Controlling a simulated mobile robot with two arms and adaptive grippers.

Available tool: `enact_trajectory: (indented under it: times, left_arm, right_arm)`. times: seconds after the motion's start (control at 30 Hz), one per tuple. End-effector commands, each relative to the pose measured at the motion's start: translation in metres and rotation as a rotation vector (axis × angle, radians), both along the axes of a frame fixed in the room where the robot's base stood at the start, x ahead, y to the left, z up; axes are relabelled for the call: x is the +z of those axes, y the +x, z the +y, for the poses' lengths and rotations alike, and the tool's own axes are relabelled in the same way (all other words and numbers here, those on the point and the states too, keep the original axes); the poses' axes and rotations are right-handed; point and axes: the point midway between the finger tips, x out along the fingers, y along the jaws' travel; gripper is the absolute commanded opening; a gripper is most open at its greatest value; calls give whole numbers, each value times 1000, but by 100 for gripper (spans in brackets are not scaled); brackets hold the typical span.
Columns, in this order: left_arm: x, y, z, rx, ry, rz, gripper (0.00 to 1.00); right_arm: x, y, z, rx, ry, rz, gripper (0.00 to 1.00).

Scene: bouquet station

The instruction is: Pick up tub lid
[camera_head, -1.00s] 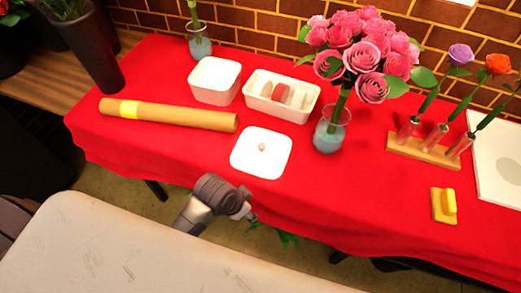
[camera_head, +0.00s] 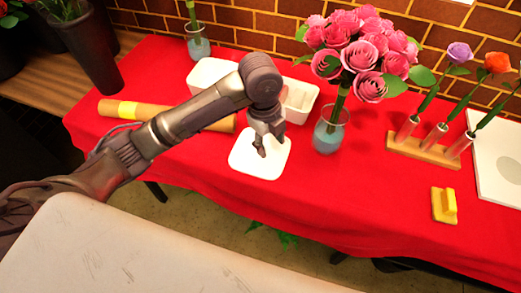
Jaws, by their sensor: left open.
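The tub lid (camera_head: 271,166) is a white square with rounded corners, lying flat on the red cloth near the front edge of the table. My left gripper (camera_head: 261,153) points down over the lid's middle and is open. It hides the small knob at the lid's centre, and I cannot tell whether the fingers touch the knob. The white square tub (camera_head: 206,72) stands behind, partly hidden by my left arm. My right gripper is not in view.
A white divided tray (camera_head: 302,100) is partly behind my arm. A brown roll (camera_head: 118,108) lies at left. A glass vase of pink roses (camera_head: 329,134) stands close right of the lid. A wooden tube rack (camera_head: 424,150) and a yellow block (camera_head: 444,206) are farther right.

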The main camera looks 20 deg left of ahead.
Motion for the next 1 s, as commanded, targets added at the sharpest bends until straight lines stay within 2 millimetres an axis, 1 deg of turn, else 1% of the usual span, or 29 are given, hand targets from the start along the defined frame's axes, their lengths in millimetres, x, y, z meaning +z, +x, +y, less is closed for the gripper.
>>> enact_trajectory:
  times: [0.03,0.13,0.2,0.3,0.37,0.47,0.6,0.7,0.8,0.93,1.0]
  left_arm:
    - [14,13,12,-58,39,-3,51]
    - [33,26,27,-157,86,13,51]
    - [42,32,34,-199,105,22,51]
    - [46,35,40,-232,119,32,51]
    - [42,35,41,-240,120,36,51]
    - [24,35,41,-242,120,39,51]
    - [-5,35,41,-241,120,37,51]
    - [-21,36,41,-241,119,36,51]
    - [-31,36,41,-240,120,34,51]
    - [-38,36,40,-240,118,33,51]
    - [-45,37,39,-241,118,35,51]
  right_arm:
    - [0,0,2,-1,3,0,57]
    - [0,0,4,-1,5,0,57]
    - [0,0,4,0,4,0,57]
    - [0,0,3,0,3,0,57]
    - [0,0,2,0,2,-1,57]
    - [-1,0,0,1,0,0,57]
    - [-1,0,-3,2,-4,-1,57]
    - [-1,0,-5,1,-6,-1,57]
    - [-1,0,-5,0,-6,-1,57]
    - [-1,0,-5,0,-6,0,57]
    - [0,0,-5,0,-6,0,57]
